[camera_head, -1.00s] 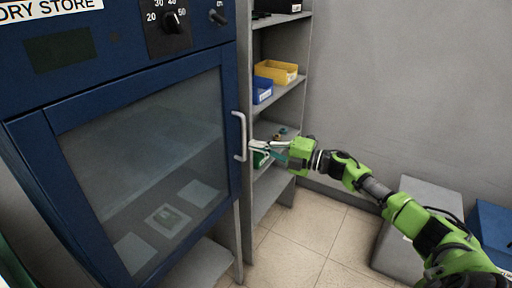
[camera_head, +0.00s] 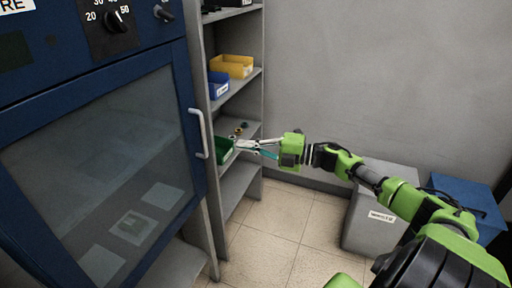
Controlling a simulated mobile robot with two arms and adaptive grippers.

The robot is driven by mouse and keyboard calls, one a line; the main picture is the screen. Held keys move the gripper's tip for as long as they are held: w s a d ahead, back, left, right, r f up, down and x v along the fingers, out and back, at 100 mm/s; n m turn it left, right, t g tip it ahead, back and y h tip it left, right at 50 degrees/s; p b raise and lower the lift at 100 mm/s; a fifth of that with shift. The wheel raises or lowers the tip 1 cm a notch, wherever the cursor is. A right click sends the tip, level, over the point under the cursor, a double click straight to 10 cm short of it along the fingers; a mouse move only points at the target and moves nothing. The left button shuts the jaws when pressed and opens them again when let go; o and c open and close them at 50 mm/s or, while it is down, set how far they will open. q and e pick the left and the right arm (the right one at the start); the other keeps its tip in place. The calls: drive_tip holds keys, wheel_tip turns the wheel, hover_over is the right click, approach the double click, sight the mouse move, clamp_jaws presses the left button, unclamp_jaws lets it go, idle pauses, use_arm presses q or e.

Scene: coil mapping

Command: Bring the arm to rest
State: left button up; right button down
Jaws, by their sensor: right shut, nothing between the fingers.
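My right arm (camera_head: 410,203), green and black, reaches in from the lower right toward the shelf unit. My right gripper (camera_head: 240,145) is at its end, shut and empty, in front of the shelf level with the green bin (camera_head: 222,150). I cannot tell from this view whether it touches the bin or shelf. My left gripper is not in view.
The blue dry-store cabinet (camera_head: 95,65) has its glass door closed, with a handle (camera_head: 200,133). The grey shelf unit (camera_head: 251,100) holds a yellow bin (camera_head: 232,66) and a blue bin (camera_head: 218,85). A grey box (camera_head: 362,222) and a blue box (camera_head: 468,202) stand right. The tiled floor (camera_head: 275,215) between is clear.

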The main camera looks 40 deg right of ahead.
drive_tip(key=shift+v, duration=1.7)
